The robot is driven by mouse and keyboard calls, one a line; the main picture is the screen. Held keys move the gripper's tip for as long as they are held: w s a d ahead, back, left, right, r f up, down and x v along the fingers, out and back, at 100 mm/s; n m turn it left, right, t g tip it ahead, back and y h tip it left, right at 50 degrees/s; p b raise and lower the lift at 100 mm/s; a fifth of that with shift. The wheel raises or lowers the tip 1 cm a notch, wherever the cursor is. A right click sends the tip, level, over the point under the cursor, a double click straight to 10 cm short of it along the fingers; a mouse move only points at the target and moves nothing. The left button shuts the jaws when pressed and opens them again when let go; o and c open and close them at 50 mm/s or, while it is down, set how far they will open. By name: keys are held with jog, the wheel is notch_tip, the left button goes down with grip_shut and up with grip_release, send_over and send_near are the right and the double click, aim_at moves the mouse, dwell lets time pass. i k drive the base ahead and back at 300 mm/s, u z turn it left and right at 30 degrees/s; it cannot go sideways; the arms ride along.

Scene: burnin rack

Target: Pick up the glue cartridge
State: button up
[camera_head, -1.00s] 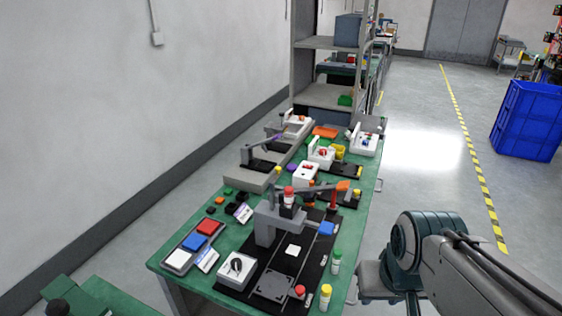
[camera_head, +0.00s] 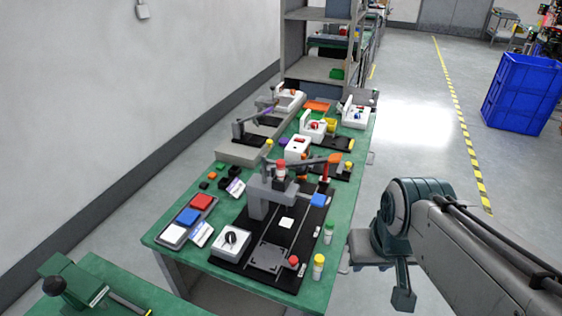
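I cannot tell for certain which object is the glue cartridge. One candidate is the upright red-topped cylinder (camera_head: 281,171) in the head of the grey dispensing machine (camera_head: 268,200). Another is the slim red piece (camera_head: 325,172) standing just behind it to the right. My arm reaches in from the right, beside the table.
The green table (camera_head: 165,232) is crowded with fixtures. A tray with red, blue and white blocks (camera_head: 188,217) lies at left. A blue crate (camera_head: 522,92) stands far right; open floor lies between.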

aim_at(280, 163)
jog(key=z, duration=2.15)
jog(key=i, duration=1.25)
jog(key=u, duration=3.7)
jog(key=i, duration=0.5)
jog(key=u, duration=0.05)
